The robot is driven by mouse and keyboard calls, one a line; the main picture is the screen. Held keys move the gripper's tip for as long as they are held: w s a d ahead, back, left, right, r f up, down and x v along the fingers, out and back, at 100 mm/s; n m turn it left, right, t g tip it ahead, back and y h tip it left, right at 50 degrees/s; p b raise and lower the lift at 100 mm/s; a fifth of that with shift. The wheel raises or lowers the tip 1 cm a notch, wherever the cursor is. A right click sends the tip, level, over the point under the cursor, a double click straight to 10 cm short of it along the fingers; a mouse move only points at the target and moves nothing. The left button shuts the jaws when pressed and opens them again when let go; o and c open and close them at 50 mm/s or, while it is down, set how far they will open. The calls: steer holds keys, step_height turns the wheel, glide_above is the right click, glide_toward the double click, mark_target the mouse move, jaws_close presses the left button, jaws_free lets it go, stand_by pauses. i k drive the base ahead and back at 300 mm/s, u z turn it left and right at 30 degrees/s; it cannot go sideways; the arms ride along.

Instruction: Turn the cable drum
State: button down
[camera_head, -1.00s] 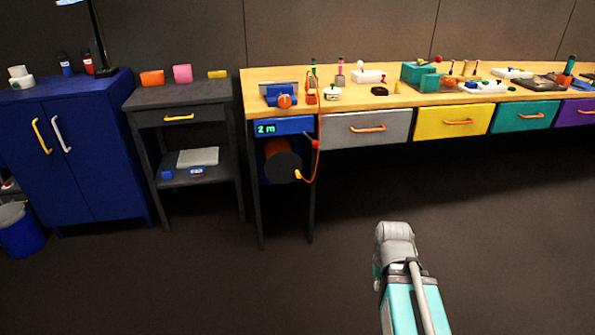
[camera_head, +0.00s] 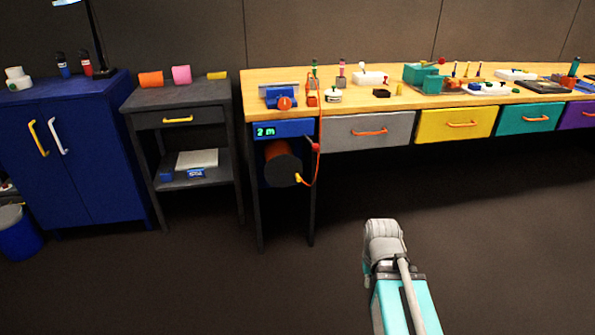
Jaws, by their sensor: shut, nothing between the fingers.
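The cable drum (camera_head: 284,170) has a dark round face and a reddish-brown body. It hangs under the left end of the wooden bench. A small yellow-orange piece (camera_head: 298,178) sits at the right edge of its face. An orange cable (camera_head: 318,165) runs from there up towards the bench top. Above the drum, a blue box with a display (camera_head: 266,131) reads "2 m" in green. My grey and teal arm shows at the lower right, well apart from the drum. My gripper's fingers do not show in this view.
A dark side table (camera_head: 180,110) and a blue cabinet (camera_head: 90,170) stand left of the drum. The bench legs (camera_head: 260,215) frame the drum closely. A grey drawer (camera_head: 366,130) is to its right. The floor in front is clear.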

mark_target(283, 169)
steer(key=i, duration=0.9)
steer(key=z, duration=0.05)
